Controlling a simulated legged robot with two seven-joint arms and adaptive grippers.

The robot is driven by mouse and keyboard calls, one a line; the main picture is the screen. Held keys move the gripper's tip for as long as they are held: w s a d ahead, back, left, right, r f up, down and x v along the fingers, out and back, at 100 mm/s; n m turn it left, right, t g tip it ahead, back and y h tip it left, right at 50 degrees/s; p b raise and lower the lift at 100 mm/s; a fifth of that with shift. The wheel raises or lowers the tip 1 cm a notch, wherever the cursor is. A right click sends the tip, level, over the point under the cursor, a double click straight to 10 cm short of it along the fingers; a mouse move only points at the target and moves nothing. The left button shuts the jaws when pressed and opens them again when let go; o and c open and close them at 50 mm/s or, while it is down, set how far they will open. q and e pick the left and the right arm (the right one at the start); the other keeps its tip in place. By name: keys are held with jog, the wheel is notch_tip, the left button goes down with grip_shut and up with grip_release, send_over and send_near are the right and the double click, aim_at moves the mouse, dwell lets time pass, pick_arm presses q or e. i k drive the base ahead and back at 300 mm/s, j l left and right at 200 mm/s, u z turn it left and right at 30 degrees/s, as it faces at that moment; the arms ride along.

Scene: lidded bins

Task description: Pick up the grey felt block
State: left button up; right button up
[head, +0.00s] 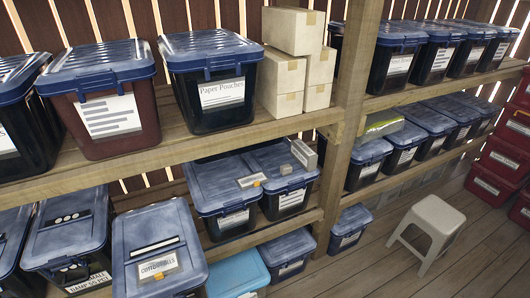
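A grey block (304,155) stands on the blue lid of a dark bin (284,184) on the middle shelf, near the wooden post. It looks like the grey felt block, but its material is too small to make out. A smaller greyish piece (286,169) lies just left of it on the same lid. A flat greyish piece with an orange part (250,181) lies further left, near the front of the neighbouring lids. Neither of my grippers shows in this view.
A wooden post (346,120) rises right of the block. Tan boxes (294,30) and the "Paper Pouches" bin (212,78) stand on the shelf above. Lidded bins fill the lower shelves. A white stool (428,230) stands on the floor at right, with bare floorboards around it.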

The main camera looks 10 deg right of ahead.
aim_at(286, 170)
jog(key=i+l, duration=0.15)
jog(key=l, duration=0.2)
jog(key=i+l, duration=0.2)
jog(key=l, duration=0.15)
jog(key=i+l, duration=0.15)
jog(key=l, duration=0.25)
jog(key=i+l, duration=0.2)
jog(key=l, duration=0.15)
jog(key=i+l, duration=0.15)
jog(key=l, duration=0.2)
